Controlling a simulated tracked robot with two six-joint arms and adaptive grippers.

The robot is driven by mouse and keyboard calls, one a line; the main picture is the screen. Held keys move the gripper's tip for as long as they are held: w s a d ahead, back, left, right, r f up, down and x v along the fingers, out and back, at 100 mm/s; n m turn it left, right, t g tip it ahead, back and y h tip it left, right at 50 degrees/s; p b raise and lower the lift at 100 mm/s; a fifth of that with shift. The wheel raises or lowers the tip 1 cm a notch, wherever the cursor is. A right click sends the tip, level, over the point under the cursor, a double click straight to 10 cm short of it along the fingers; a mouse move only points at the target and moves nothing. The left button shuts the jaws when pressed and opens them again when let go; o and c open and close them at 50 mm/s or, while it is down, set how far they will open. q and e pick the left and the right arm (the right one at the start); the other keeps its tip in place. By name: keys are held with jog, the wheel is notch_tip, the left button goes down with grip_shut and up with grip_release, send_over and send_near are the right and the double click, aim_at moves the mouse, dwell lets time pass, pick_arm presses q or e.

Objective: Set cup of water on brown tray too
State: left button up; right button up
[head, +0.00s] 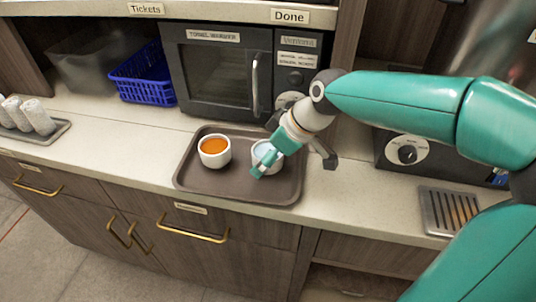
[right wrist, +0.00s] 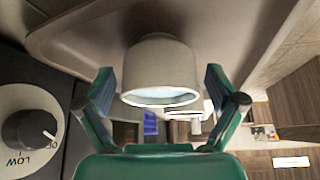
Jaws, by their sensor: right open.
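The white cup of water (head: 256,150) stands upright on the right part of the brown tray (head: 232,186), partly hidden by my right gripper (head: 268,160). In the right wrist view the cup (right wrist: 160,65) is between the two spread teal fingers of the right gripper (right wrist: 160,86), with pale water showing in its mouth. Gaps show between cup and fingers, so the gripper is open around it. A white cup of orange liquid (head: 214,158) stands on the tray to the left. My left gripper is not in view.
A towel warmer (head: 215,75) stands behind the tray, with a blue basket (head: 142,80) to its left. Rolled towels (head: 30,115) lie on a tray at far left. A metal drip grate (head: 448,210) is at right. Counter left of the brown tray is clear.

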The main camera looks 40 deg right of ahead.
jog(key=shift+r, duration=0.1)
jog(key=p+v, duration=0.1)
jog(key=v, duration=1.1)
